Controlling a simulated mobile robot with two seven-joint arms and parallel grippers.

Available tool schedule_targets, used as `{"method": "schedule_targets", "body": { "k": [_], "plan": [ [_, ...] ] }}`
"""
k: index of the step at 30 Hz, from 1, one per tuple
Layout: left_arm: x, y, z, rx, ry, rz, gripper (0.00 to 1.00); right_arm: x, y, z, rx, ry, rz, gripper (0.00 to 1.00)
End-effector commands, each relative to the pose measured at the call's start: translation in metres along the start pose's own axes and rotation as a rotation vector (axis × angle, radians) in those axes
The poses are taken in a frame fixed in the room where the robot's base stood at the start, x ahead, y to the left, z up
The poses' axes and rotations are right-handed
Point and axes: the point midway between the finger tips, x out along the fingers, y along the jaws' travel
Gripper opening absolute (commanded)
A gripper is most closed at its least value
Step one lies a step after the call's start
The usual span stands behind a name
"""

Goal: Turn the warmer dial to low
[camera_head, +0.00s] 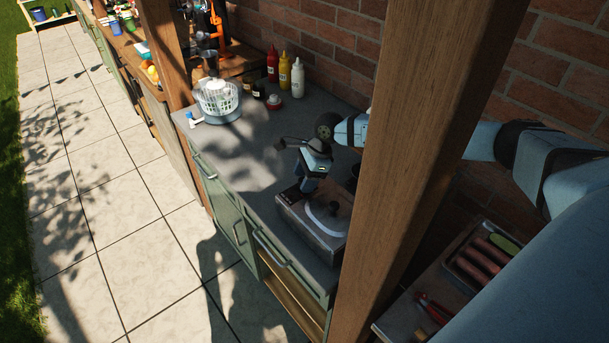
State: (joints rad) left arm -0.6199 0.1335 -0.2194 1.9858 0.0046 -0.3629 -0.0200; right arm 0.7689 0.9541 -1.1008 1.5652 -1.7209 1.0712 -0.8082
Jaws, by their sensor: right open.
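The warmer (318,240) is a low metallic box on the grey counter, partly behind the wooden post. A pale curved mark and a dark knob-like part (334,209) show on its top. I cannot make out which part is the dial or where it is set. My right gripper (308,186) comes in from behind the post and points down over the far left end of the warmer. It is open, and nothing shows between its fingers. Whether it touches the warmer cannot be told. My left gripper is out of view.
The wooden post (425,150) stands in front of my right arm. Red, yellow and white bottles (284,72) and a white basket (216,97) stand farther back on the counter. A tray of sausages (480,257) and red tongs (434,309) lie at lower right. The mid-counter is clear.

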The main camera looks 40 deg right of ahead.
Motion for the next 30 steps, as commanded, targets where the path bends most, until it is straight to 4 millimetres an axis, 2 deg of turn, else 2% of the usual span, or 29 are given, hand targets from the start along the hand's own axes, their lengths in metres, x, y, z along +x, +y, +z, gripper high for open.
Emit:
{"method": "schedule_targets", "body": {
  "k": [9, 15, 23, 30],
  "plan": [
    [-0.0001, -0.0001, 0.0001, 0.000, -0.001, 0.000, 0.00, 0.0024, -0.0001, -0.0003, 0.000, 0.000, -0.001, 0.55],
    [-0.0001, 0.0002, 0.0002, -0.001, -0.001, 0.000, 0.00, 0.0022, 0.0000, -0.0003, 0.000, 0.000, 0.000, 0.10],
    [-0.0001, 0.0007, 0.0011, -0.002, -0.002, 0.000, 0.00, 0.0023, 0.0001, -0.0005, 0.014, 0.000, -0.007, 0.10],
    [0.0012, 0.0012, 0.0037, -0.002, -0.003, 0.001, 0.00, 0.0031, 0.0012, -0.0009, 0.109, 0.001, -0.044, 0.10]
  ]
}}
